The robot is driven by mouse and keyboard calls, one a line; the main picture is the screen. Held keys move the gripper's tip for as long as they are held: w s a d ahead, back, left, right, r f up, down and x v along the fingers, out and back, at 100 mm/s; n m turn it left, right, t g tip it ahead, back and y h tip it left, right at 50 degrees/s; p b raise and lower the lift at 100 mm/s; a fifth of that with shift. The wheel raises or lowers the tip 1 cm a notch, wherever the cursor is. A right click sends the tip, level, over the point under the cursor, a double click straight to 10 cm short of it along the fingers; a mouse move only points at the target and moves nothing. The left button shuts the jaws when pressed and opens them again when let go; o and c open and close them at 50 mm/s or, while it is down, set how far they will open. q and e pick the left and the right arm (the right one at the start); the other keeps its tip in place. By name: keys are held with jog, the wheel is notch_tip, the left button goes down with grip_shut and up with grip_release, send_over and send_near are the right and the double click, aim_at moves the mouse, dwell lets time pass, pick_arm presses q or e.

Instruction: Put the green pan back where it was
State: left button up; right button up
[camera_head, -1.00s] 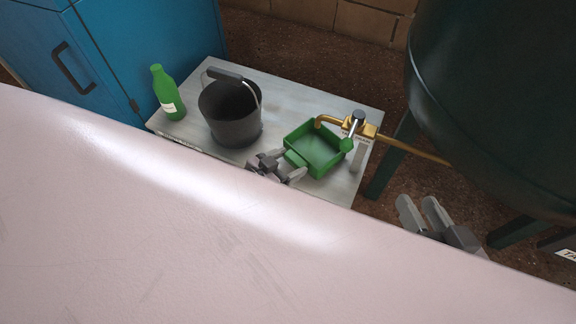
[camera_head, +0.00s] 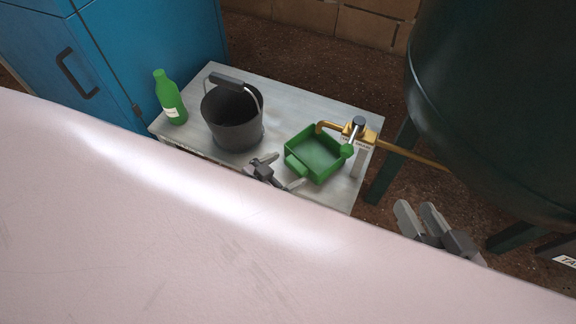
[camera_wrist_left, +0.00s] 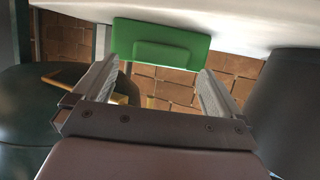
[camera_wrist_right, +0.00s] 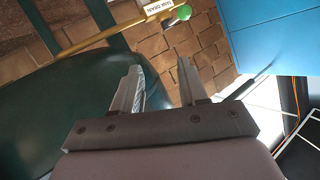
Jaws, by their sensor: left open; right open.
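The green pan (camera_head: 318,158) sits on the grey metal table (camera_head: 290,98), below the brass spout, with its handle block (camera_head: 295,166) facing my left gripper. My left gripper (camera_head: 286,173) is open and empty, just in front of the handle and apart from it. In the left wrist view, the pan (camera_wrist_left: 160,45) shows ahead, beyond the open fingers (camera_wrist_left: 155,90). My right gripper (camera_head: 417,208) is open and empty, off the table's right side near the dark green tank; its fingers also show in the right wrist view (camera_wrist_right: 160,85).
A brass pipe with a tap (camera_head: 358,128) runs from the dark green tank (camera_head: 500,110) over the pan. A black bucket (camera_head: 235,125) and a green bottle (camera_head: 170,98) stand left on the table. A blue cabinet (camera_head: 110,50) is behind. A pale surface (camera_head: 200,240) fills the foreground.

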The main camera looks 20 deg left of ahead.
pick_arm(q)
jog(key=p+v, duration=0.3)
jog(key=v, duration=0.7)
jog(key=shift+r+p, duration=0.15)
jog(key=shift+p, duration=0.2)
pick_arm(e)
jog(key=shift+s+d+r+h, duration=0.1)
jog(key=shift+d+r+h, duration=0.05)
jog(key=shift+d+h, duration=0.25)
jog(key=shift+s+d+r+h, duration=0.1)
jog(key=shift+d+r+h, duration=0.05)
jog(key=shift+d+h, duration=0.2)
pick_arm(q)
jog(key=shift+s, duration=0.1)
